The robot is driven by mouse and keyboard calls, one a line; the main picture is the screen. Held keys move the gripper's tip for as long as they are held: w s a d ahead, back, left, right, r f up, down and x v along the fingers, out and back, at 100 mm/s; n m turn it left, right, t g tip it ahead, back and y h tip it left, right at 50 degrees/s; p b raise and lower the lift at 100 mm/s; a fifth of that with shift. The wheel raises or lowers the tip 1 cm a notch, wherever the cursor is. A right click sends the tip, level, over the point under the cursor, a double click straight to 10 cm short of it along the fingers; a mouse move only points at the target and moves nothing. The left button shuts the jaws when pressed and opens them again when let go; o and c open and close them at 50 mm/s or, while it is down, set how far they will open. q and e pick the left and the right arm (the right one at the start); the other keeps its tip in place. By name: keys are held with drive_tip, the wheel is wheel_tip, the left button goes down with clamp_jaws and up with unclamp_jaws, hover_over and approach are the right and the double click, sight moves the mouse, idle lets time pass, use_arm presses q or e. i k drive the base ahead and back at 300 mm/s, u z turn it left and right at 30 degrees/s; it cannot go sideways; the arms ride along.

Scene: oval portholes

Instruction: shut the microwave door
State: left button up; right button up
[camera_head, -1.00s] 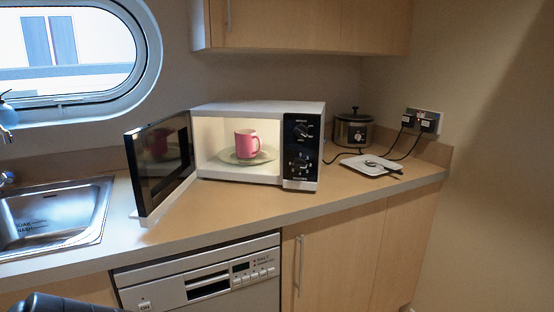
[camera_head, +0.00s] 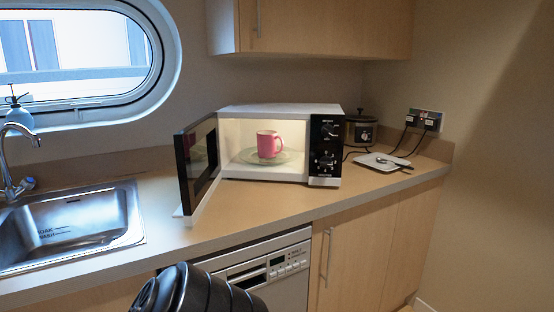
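The white microwave (camera_head: 285,110) stands on the counter. Its door (camera_head: 200,165) is hinged on the left and stands wide open, swung out toward the front. A pink mug (camera_head: 268,144) sits upright on the glass plate (camera_head: 250,157) inside the lit cavity. The black control panel (camera_head: 324,150) is on the microwave's right. A dark part of my arm shows at the bottom edge, below and in front of the door and apart from it. Neither gripper's fingers are visible.
A steel sink (camera_head: 70,225) with a tap (camera_head: 14,160) is left of the door. A slow cooker (camera_head: 361,129) and a white tray (camera_head: 383,162) with a utensil are at the right. The counter (camera_head: 270,205) before the microwave is clear. A wall cabinet (camera_head: 320,28) hangs above.

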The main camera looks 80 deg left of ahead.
sight(199, 167)
drive_tip(key=k, duration=1.45)
drive_tip(key=u, duration=2.15)
drive_tip(key=k, duration=0.45)
drive_tip(key=z, duration=0.65)
drive_tip(key=i, duration=0.85)
drive_tip(key=u, duration=0.1)
